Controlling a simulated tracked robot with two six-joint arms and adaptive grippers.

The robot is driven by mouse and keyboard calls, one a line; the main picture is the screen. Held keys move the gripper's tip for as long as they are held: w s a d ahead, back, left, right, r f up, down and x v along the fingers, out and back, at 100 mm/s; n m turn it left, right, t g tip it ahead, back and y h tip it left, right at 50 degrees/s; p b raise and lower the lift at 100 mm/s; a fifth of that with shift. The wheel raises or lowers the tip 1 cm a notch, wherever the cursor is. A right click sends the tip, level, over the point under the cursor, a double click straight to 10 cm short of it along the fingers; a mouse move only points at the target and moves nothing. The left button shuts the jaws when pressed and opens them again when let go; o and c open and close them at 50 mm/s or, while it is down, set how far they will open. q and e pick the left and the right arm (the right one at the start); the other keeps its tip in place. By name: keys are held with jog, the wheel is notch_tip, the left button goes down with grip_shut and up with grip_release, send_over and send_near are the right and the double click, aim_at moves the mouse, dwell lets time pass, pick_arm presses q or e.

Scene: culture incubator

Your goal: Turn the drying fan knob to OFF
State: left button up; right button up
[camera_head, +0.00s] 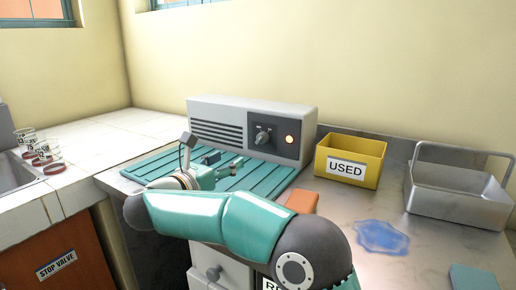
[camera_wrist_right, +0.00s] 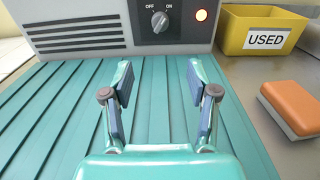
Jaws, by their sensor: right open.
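The drying fan is a light grey box (camera_head: 225,118) with dark vent slots, at the back of the teal ribbed mat. Its knob (camera_head: 263,136) is on the front panel. A red-orange lamp (camera_wrist_right: 201,15) right of the knob is lit. My right gripper (camera_wrist_right: 160,75) is open and empty over the mat, facing the panel and apart from the knob. My left gripper is not in view.
A teal ribbed mat (camera_head: 262,180) lies before the fan. A yellow bin (camera_head: 322,158) labelled USED and a metal basket (camera_head: 450,197) stand to the right. An orange-topped block (camera_wrist_right: 290,106) and a blue puddle (camera_head: 382,236) are on the counter. Glass jars (camera_head: 42,150) stand far left.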

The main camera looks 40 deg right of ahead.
aim_at(258, 141)
jog(key=x, duration=1.5)
jog(key=shift+w+d+p, duration=0.1)
jog(key=shift+d+p, duration=0.2)
jog(key=shift+d, duration=0.05)
jog(key=shift+c, duration=0.3)
grip_shut()
